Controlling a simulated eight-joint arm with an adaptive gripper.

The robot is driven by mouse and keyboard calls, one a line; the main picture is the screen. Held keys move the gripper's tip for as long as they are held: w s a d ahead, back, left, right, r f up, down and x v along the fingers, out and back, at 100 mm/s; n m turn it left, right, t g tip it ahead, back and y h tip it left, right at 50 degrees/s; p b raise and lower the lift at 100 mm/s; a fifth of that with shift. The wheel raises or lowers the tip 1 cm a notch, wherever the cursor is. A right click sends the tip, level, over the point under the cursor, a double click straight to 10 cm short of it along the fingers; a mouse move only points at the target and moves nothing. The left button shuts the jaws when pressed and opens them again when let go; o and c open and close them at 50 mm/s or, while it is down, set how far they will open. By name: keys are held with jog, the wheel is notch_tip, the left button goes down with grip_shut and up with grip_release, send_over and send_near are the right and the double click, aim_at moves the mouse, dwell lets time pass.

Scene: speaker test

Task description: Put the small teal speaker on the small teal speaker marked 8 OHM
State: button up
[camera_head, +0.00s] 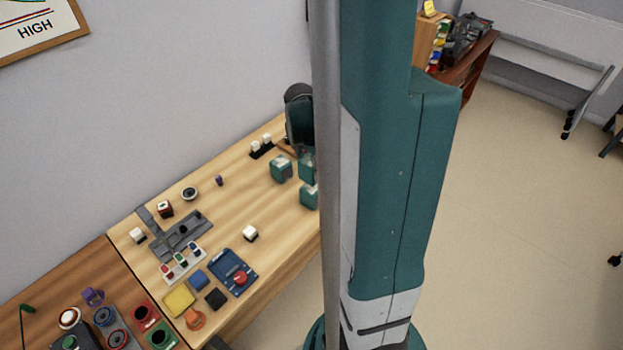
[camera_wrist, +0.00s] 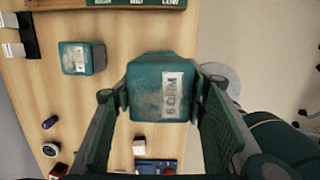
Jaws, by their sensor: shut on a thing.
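My gripper (camera_wrist: 161,92) is shut on a teal speaker (camera_wrist: 158,70), a small worn box. Its white label ends in OHM, but I cannot read the digit surely. A second teal speaker (camera_wrist: 82,58) stands apart to the left in the wrist view, its white label too small to read. In the head view, this speaker (camera_head: 281,169) stands on the table.
The wooden table (camera_head: 215,237) has free room around a white-topped block (camera_head: 250,233). A blue tray with a red button (camera_head: 232,273), a grey fixture (camera_head: 180,236) and coloured blocks fill its near left part. Dark stands with white blocks (camera_head: 262,146) are near the wall.

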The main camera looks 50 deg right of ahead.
aim_at(309, 162)
jog(key=shift+f, duration=0.55)
jog(key=shift+f, duration=0.15)
jog(key=shift+f, duration=1.9)
jog(key=shift+f+b, duration=0.15)
jog(key=shift+b, duration=0.25)
jog(key=o, duration=1.2)
jog(key=shift+r, duration=0.25)
jog(key=shift+a+r+p, duration=0.25)
jog(key=shift+a+r, duration=0.05)
jog(key=shift+r, duration=1.65)
jog(key=shift+a+r+p, duration=0.3)
jog(key=shift+r, duration=1.6)
jog(key=shift+a+r+p, duration=0.25)
jog(key=shift+a+r, duration=0.05)
jog(key=shift+r, duration=1.65)
